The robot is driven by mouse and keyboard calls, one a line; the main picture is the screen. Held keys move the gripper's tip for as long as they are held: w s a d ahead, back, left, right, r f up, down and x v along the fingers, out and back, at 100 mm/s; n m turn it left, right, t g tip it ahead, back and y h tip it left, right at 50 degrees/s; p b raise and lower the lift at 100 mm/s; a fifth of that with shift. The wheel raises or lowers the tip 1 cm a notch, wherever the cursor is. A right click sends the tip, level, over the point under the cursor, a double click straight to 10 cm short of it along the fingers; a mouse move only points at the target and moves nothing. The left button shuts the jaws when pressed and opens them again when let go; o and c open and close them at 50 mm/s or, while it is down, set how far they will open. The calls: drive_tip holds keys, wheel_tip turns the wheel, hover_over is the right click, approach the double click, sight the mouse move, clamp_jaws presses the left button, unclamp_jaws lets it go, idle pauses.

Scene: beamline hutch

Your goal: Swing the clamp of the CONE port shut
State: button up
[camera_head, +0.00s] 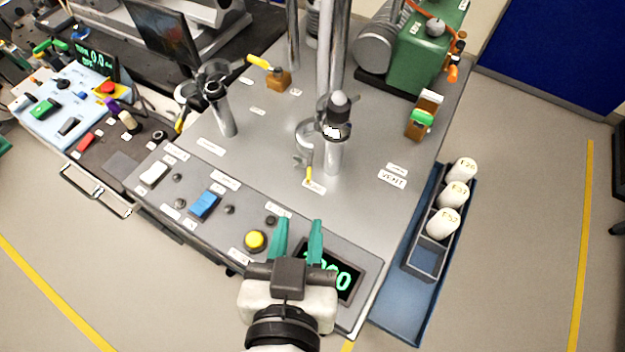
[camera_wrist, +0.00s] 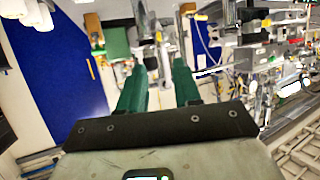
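A metal port post (camera_head: 333,155) with a dark, pale-tipped cap (camera_head: 339,104) stands near the middle of the grey bench. A metal clamp (camera_head: 304,160) with a yellow-tipped lever hangs at its left side; it looks swung apart, but its exact state is unclear. A second post (camera_head: 222,115) with a dark clamp stands further left. The small labels are too blurred to tell which port is CONE. My gripper (camera_head: 297,238) is open and empty over the front control panel, below and apart from both posts. In the wrist view its green fingers (camera_wrist: 160,88) are spread with nothing between.
A tall metal column (camera_head: 331,50) rises behind the middle post. The panel holds a yellow button (camera_head: 255,240), a blue switch (camera_head: 205,204) and a lit display (camera_head: 330,275). A green pump (camera_head: 425,50) stands at the back right. White canisters (camera_head: 453,195) sit in a blue side tray.

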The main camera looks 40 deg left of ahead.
sight(308, 179)
drive_tip(key=p+x, duration=0.1)
drive_tip(key=x, duration=0.9)
drive_tip(key=shift+w+f, duration=0.2)
drive_tip(key=shift+c, duration=0.4)
clamp_jaws()
idle(0.7)
